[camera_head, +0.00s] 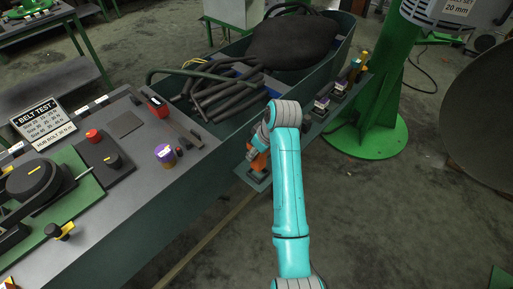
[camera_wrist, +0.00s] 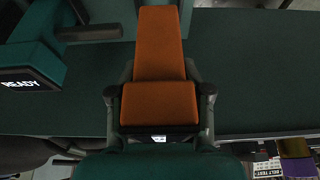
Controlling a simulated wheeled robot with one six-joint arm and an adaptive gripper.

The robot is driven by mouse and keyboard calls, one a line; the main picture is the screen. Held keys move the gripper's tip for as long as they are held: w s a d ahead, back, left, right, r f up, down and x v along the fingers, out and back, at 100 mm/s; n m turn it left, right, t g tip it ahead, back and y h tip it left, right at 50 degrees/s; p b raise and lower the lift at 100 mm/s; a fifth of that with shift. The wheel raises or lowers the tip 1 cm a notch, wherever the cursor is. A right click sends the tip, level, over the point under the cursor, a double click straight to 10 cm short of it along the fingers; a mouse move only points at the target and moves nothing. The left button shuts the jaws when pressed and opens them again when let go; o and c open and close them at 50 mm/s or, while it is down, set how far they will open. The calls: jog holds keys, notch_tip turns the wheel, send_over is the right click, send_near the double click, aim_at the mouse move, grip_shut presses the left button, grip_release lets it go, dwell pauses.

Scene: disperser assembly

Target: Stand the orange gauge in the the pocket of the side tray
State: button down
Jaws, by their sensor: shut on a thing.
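The orange gauge (camera_wrist: 158,105) is between the fingers of my gripper (camera_wrist: 158,92) in the wrist view. It has a wide block at the near end and a narrower part reaching toward the top of the picture. In the head view the orange gauge (camera_head: 259,161) shows partly behind my arm, just above the near end of the side tray (camera_head: 265,184). My gripper (camera_head: 256,152) is shut on it and is mostly hidden there. Whether the gauge touches the tray cannot be told. The pocket is not clearly visible.
Several small parts (camera_head: 321,104) stand farther along the side tray. A green post (camera_head: 375,100) rises at the right. A dark green block labelled READY (camera_wrist: 22,80) is at the wrist view's left.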

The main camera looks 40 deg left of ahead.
jog(key=shift+f, duration=2.35)
jog(key=shift+c, duration=2.1)
grip_release()
jog(key=shift+f, duration=0.1)
jog(key=v, duration=1.2)
